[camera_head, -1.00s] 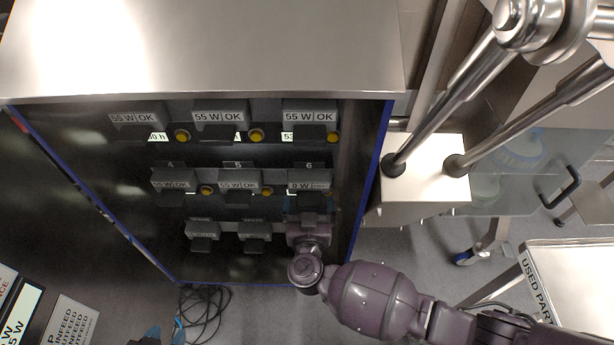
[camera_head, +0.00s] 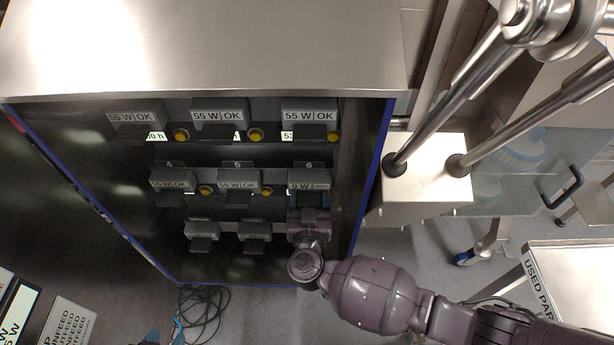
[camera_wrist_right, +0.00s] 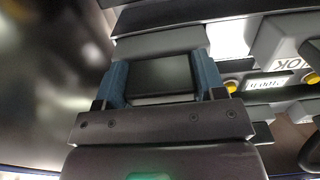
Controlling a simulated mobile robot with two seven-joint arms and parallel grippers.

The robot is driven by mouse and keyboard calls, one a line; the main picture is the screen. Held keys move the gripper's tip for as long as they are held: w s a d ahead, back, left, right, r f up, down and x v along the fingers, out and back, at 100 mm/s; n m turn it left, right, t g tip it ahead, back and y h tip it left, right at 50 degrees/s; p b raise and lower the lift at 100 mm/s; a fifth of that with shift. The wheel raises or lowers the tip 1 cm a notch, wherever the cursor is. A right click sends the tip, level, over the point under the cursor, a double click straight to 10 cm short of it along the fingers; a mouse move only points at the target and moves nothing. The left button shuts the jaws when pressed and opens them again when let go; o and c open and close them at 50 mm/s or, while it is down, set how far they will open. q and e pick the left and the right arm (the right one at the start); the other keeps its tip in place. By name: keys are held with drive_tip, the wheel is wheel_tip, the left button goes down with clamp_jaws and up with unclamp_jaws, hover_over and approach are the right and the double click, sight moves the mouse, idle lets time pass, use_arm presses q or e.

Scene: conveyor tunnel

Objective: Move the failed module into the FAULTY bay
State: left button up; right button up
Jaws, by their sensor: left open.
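The module in slot 6 (camera_head: 308,178) reads "0 W" and sits at the right of the rack's middle row. My right gripper (camera_head: 309,201) is in front of it, with its blue fingers on both sides of the dark handle. In the right wrist view, the fingers (camera_wrist_right: 161,80) lie close against the handle's two sides. My left gripper (camera_head: 166,334) shows only as blue fingertips, spread apart, at the bottom edge. I cannot make out a FAULTY label; my right wrist hides the lower right of the rack.
Neighbouring modules in the rack (camera_head: 238,178) read "55 W OK", with yellow knobs beside several. Two units sit in the bottom row. A used-parts table (camera_head: 570,270) stands at right, a white box with metal rods (camera_head: 425,150) beside the rack. Black cables (camera_head: 205,308) lie on the floor.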

drive_tip(key=shift+r, duration=0.1)
drive_tip(key=c, duration=0.9)
use_arm(q)
drive_tip(key=shift+w+r+t+p, duration=0.15)
drive_tip(key=shift+w+r+p, duration=0.2)
drive_tip(key=shift+r, duration=0.35)
drive_tip(key=shift+w+r+t+p, duration=0.15)
drive_tip(key=shift+w+r+p, duration=0.1)
drive_tip(key=shift+r+p, duration=0.3)
use_arm(e)
drive_tip(key=shift+s, duration=1.5)
use_arm(q)
drive_tip(key=shift+r, duration=0.1)
drive_tip(key=shift+t, duration=0.4)
drive_tip(key=r, duration=0.1)
drive_tip(key=w+r+p, duration=0.1)
drive_tip(key=r, duration=0.1)
drive_tip(key=r+p, duration=0.1)
drive_tip(key=shift+w+r, duration=0.25)
drive_tip(key=shift+w, duration=0.1)
use_arm(e)
drive_tip(key=s, duration=0.7)
